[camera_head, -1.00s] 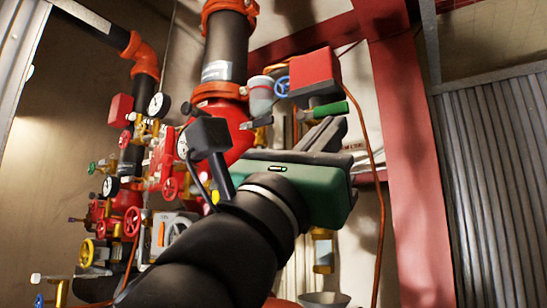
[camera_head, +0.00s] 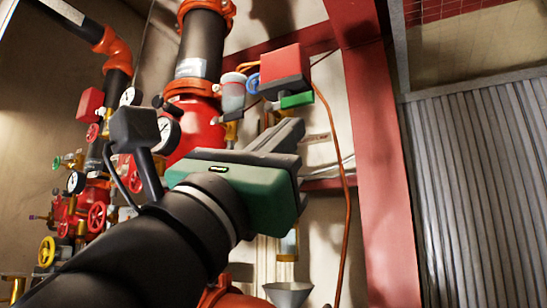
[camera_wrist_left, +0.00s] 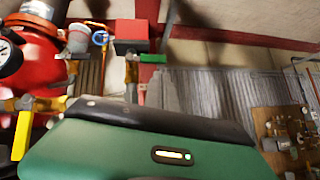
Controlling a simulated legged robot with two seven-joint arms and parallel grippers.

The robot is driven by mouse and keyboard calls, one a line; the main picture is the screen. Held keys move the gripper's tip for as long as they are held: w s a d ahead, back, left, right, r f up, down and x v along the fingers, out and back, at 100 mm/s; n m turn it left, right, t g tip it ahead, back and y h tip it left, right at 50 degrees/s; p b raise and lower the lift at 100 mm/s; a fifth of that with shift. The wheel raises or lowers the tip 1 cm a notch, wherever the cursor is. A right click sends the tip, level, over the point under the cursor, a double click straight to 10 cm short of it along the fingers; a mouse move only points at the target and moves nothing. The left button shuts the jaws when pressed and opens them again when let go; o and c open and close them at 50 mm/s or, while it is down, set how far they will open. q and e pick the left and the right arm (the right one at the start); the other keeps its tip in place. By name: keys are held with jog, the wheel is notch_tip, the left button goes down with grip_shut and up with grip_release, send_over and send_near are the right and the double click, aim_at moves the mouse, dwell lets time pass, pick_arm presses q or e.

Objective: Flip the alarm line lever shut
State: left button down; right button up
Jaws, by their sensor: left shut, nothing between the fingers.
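A small green lever handle (camera_head: 297,100) shows just under a red box (camera_head: 284,70) on the pipework. I take it for the alarm line lever, though no label is legible. In the left wrist view the green handle (camera_wrist_left: 152,58) points sideways from a brass valve (camera_wrist_left: 131,68). My left gripper (camera_head: 292,130), with a green body and dark fingers, is shut and empty. In the head view its tips appear just below the handle; I see no clear contact. In the wrist view the dark fingers (camera_wrist_left: 150,116) lie below the handle with a visible gap. My right gripper is not in view.
A thick riser pipe (camera_head: 201,45) with orange couplings stands behind my arm. Gauges and red and yellow handwheels (camera_head: 47,251) crowd the left. A red steel post (camera_head: 375,170) and orange cable (camera_head: 347,190) stand right of the gripper. A funnel (camera_head: 288,293) is below.

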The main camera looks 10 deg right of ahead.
pick_arm(q)
jog(key=b+v, duration=0.3)
jog(key=v, duration=0.5)
jog(key=shift+a, duration=0.3)
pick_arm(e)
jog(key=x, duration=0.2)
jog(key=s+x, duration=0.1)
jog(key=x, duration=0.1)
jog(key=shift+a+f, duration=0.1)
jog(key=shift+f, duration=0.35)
pick_arm(q)
jog(key=shift+w+f, duration=0.1)
